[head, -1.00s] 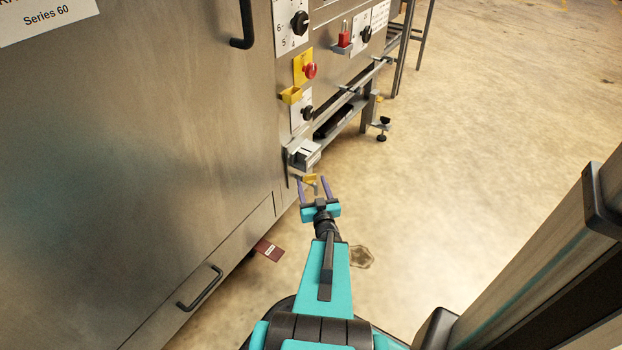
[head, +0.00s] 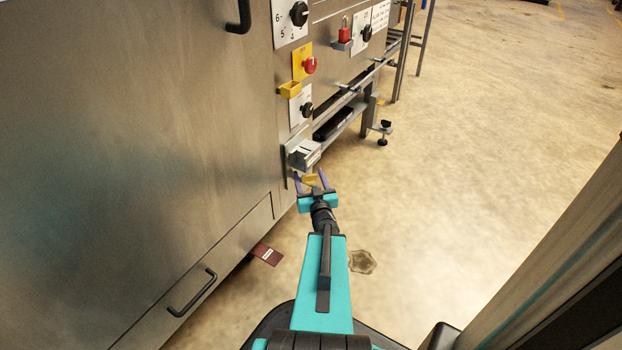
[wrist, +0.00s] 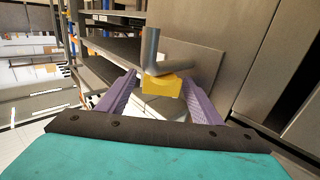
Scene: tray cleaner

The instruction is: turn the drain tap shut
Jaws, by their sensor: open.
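The drain tap shows a yellow handle (head: 311,181) low on the steel machine's front corner, below a small grey box. In the wrist view the yellow handle (wrist: 162,86) sits under a grey bent pipe (wrist: 150,52). My gripper (head: 310,175) is open, with its two purple fingers on either side of the yellow handle. In the wrist view my gripper (wrist: 160,79) has one finger left and one right of the handle. I cannot tell whether either finger touches it. The far side of the handle and the tap body are hidden.
The steel machine front (head: 140,130) fills the left. The grey box (head: 304,155) is just above my fingers. A red emergency button (head: 309,65) and black knobs are higher up. The floor (head: 480,150) to the right is clear.

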